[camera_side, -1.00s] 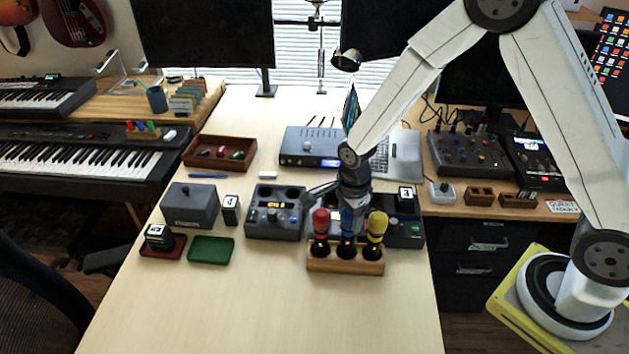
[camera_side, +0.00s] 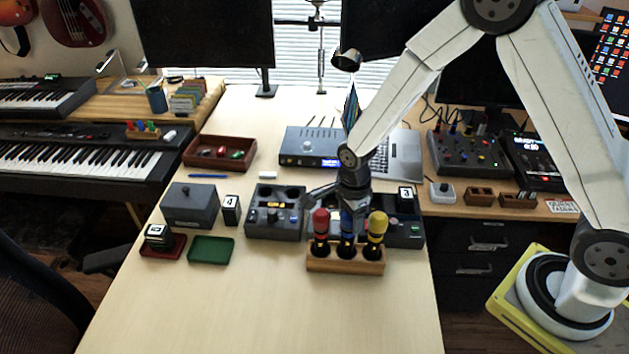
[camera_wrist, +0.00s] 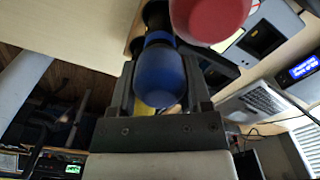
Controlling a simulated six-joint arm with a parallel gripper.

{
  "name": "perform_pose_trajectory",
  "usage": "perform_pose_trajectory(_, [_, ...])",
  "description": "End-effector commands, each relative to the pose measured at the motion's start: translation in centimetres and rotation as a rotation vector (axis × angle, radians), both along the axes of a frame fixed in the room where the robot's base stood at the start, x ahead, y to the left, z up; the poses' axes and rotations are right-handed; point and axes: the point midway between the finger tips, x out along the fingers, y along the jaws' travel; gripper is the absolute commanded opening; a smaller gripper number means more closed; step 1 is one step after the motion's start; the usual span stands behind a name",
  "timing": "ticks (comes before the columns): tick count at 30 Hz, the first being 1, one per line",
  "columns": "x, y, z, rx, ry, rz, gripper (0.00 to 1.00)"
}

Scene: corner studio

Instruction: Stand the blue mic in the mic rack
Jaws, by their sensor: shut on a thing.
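The blue mic (camera_side: 346,222) stands upright in the middle hole of the wooden mic rack (camera_side: 345,265), between the red mic (camera_side: 320,222) and the yellow mic (camera_side: 377,224). My gripper (camera_side: 350,202) is just behind and above the rack, shut on the blue mic. In the wrist view, the blue mic's round head (camera_wrist: 160,77) is between the fingers of my gripper (camera_wrist: 160,95), with the red mic (camera_wrist: 208,15) beside it. The mic's lower end is hidden in the rack, so I cannot tell whether it touches the bottom.
A control box (camera_side: 275,214) is left of the rack, and another (camera_side: 405,230) is close behind it at right. A green tray (camera_side: 211,249), a dark red tray (camera_side: 163,248) and a grey box (camera_side: 189,205) are further left. The table front is clear.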

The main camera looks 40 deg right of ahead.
Motion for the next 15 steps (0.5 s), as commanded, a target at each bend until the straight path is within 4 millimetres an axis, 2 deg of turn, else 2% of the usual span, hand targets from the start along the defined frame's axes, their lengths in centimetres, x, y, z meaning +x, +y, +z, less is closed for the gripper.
perform_pose_trajectory(15, [0.02,0.01,-0.73,0.0,0.0,0.0,0.0])
